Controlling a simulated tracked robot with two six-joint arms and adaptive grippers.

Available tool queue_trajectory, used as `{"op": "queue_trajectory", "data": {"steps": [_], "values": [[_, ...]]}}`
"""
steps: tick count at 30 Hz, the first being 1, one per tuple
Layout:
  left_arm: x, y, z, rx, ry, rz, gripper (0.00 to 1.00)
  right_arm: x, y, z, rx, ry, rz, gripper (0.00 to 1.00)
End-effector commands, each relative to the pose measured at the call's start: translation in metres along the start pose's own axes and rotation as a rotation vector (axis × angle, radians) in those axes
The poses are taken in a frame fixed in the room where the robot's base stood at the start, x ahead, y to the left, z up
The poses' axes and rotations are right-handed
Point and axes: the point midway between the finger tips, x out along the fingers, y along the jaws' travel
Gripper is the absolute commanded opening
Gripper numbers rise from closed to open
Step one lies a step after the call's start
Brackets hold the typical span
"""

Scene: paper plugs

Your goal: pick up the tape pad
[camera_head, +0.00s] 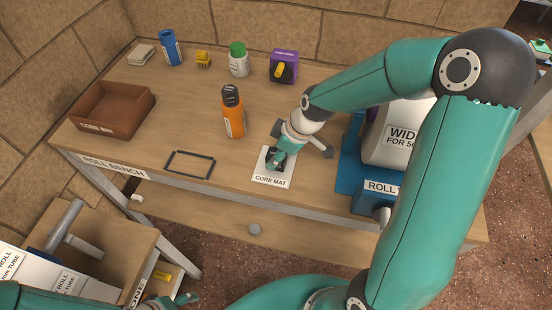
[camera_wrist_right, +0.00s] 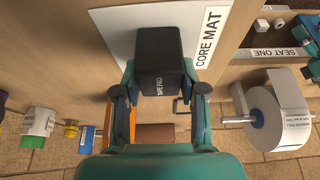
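The tape pad (camera_wrist_right: 160,72) is a dark block with white lettering, between the fingers of my right gripper (camera_wrist_right: 160,88) in the right wrist view. Both fingers lie close against its sides, and the gripper looks shut on it. In the head view my right gripper (camera_head: 276,158) points down at the white core mat (camera_head: 270,181), hiding most of the pad. I cannot tell whether the pad touches the mat. My left gripper (camera_head: 178,299) shows only in part at the bottom of the head view, low beside the bench; its opening is unclear.
An orange bottle (camera_head: 233,112) stands left of my right gripper. A thin black frame (camera_head: 190,164) and a brown tray (camera_head: 112,105) lie further left. Several containers line the back. A white machine (camera_head: 392,140) on a blue base stands right, partly behind my arm.

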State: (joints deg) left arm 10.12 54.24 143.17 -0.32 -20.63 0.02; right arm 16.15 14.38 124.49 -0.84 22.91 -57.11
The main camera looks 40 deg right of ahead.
Motion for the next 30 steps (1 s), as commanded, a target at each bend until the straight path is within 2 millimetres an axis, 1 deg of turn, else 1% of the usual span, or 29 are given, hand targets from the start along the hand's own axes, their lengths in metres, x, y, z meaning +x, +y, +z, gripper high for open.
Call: {"op": "queue_trajectory", "data": {"steps": [1, 3, 4, 13, 19, 23, 25, 29, 30], "values": [[0.000, 0.000, 0.000, 0.000, 0.000, 0.000, 0.71, 0.000, 0.000, 0.000, 0.000, 0.000, 0.001, 0.19], [0.000, 0.000, 0.000, 0.000, 0.000, 0.000, 0.71, 0.000, 0.000, 0.000, 0.000, 0.000, 0.001, 0.07], [0.000, 0.000, 0.000, 0.000, 0.000, 0.000, 0.71, 0.000, 0.000, 0.000, 0.000, 0.000, 0.001, 0.04], [0.000, 0.000, 0.000, 0.000, 0.000, 0.000, 0.71, -0.002, 0.001, -0.001, 0.000, 0.001, 0.002, 0.04], [-0.001, 0.000, 0.000, 0.000, 0.000, 0.000, 0.71, -0.013, 0.001, -0.006, -0.002, 0.003, 0.003, 0.04], [-0.001, 0.000, 0.000, 0.000, 0.000, 0.000, 0.71, -0.030, 0.001, -0.013, -0.002, 0.003, 0.005, 0.04], [-0.002, 0.001, 0.000, 0.000, 0.000, 0.000, 0.71, -0.043, 0.002, -0.019, -0.003, 0.005, 0.007, 0.04], [-0.003, 0.001, 0.000, 0.000, 0.000, 0.000, 0.71, -0.075, 0.002, -0.032, -0.002, 0.007, 0.008, 0.04], [-0.003, 0.001, 0.000, 0.000, 0.000, 0.000, 0.71, -0.086, 0.001, -0.036, -0.003, 0.007, 0.008, 0.04]]}}
